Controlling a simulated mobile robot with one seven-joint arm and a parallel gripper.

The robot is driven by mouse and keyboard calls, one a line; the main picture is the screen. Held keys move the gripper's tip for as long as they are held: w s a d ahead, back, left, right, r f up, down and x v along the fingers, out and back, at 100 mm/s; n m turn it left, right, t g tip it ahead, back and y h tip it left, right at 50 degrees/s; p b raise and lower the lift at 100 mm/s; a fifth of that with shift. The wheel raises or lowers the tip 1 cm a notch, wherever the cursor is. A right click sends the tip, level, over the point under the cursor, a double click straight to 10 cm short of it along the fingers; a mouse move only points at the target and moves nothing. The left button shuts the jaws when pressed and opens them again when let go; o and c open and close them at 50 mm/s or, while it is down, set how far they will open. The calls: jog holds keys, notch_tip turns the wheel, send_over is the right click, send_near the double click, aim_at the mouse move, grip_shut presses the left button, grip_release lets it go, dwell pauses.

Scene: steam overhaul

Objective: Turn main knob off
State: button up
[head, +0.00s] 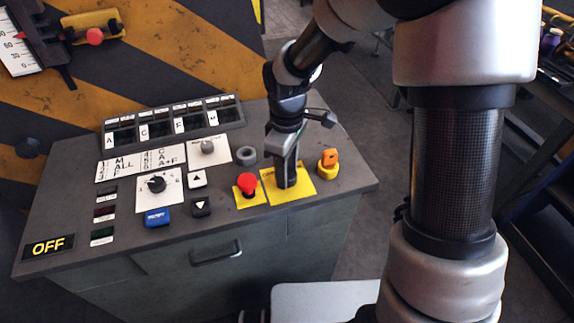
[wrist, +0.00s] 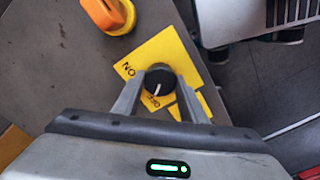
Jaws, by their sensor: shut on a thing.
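The main knob (wrist: 161,78) is round and black with a white pointer line, on a yellow plate (wrist: 150,57) lettered ON and OFF. In the wrist view the pointer line is directed down toward the OFF lettering. My gripper (wrist: 160,86) has one finger on each side of the knob and is shut on it. In the head view my gripper (head: 287,182) points down over the yellow plate (head: 304,188) and hides the knob. A display reading OFF (head: 48,246) is lit at the panel's left front corner.
A red mushroom button (head: 247,184) stands just left of my gripper, and an orange switch (head: 329,158) just right. A grey ring (head: 246,155) is behind the red button. A black selector knob (head: 156,184) and a blue button (head: 157,216) are farther left.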

jog(key=shift+n, duration=0.6)
jog(key=shift+p, duration=0.3)
jog(key=o, duration=1.1)
jog(key=shift+c, duration=0.2)
notch_tip(320, 180, up, 17)
jog(key=p, duration=0.2)
jog(key=shift+r, duration=0.2)
